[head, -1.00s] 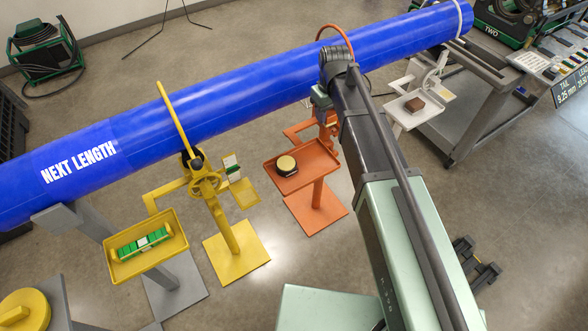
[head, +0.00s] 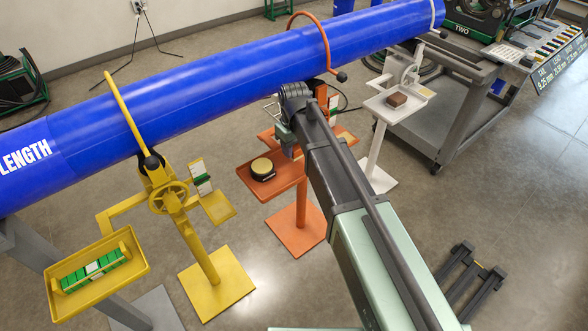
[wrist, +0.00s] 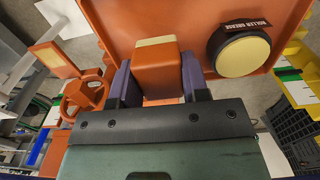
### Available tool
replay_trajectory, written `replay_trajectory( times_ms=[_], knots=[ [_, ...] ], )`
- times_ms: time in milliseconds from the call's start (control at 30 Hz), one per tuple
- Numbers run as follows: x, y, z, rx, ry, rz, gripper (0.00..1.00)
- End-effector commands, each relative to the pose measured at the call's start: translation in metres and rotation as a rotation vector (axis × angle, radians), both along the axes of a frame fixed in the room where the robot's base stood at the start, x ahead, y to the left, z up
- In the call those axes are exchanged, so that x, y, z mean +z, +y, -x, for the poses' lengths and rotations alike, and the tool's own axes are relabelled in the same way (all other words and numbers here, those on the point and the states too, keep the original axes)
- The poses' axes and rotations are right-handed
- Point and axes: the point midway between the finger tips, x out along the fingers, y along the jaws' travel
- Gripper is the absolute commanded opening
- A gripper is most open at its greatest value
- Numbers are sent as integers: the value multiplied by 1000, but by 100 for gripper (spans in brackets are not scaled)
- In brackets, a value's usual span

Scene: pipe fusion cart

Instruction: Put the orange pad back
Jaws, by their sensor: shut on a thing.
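The orange pad (wrist: 155,72) is a block with a pale strip at its far end, seen in the wrist view. My gripper (wrist: 156,80) is shut on it, with one dark finger on each side. The orange tray (wrist: 120,22) fills the background beyond the pad, and the pad's far end overlaps it in the picture. I cannot tell whether they touch. In the head view the orange tray (head: 290,182) sits left of my arm.
A round tin (head: 262,169) lies in the orange tray; it reads "roller grease" in the wrist view (wrist: 240,50). An orange handwheel (wrist: 85,93) is left of my gripper. The blue pipe (head: 215,85) runs behind. Yellow (head: 142,277) and white (head: 376,106) trays stand either side.

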Motion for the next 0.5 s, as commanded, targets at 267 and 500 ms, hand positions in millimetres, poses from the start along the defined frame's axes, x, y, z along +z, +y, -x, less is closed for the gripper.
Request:
replay_trajectory(
  times_ms=[267, 500],
  knots=[
    [-44, 0, 0, 0, 0, 0, 23],
    [-39, 0, 0, 0, 0, 0, 23]
  ],
)
